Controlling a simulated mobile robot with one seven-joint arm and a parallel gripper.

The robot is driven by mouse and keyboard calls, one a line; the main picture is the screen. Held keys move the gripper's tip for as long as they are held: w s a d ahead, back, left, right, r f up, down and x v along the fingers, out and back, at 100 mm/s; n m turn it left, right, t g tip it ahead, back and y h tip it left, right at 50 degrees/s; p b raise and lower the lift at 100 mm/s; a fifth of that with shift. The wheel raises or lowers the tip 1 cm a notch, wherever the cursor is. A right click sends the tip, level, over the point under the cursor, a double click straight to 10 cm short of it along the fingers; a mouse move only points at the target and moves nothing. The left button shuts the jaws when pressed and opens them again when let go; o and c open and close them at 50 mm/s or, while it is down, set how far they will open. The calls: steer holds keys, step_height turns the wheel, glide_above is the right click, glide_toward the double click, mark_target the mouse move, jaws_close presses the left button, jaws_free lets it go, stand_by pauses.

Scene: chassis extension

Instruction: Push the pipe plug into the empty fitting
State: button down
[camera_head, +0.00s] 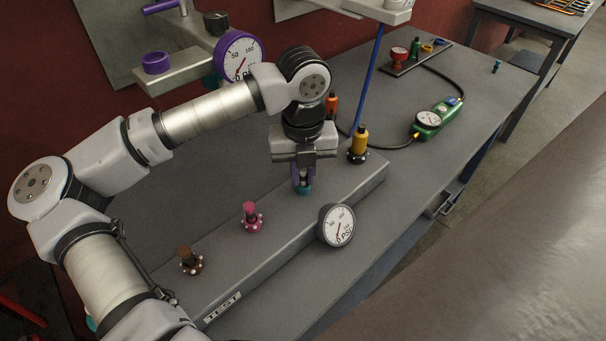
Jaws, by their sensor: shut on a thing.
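My gripper (302,181) points down over the long grey test block, between the pink plug and the yellow plug. It is shut on the pipe plug (303,190), of which a small teal part shows at the fingertips. The fingers hide the rest of it. The empty fitting cannot be made out; the spot under the gripper is mostly covered. I cannot tell whether the plug touches the block or a fitting.
The grey block (326,192) carries a brown plug (187,257), a pink plug (251,214), a yellow plug (360,141) and a front pressure gauge (337,225). An orange plug (332,103) stands behind. A green gauge tool (436,119) lies right. Bare table lies between.

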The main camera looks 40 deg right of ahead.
step_height(320, 180, up, 19)
steer(key=b, duration=0.3)
step_height(320, 180, down, 10)
steer(key=shift+w+f, duration=0.1)
steer(key=shift+f, duration=0.65)
steer(key=shift+b, duration=0.3)
steer(key=shift+f+b, duration=2.4)
steer(key=shift+f, duration=0.5)
steer(key=shift+f+b, duration=1.05)
steer(key=shift+b, duration=0.25)
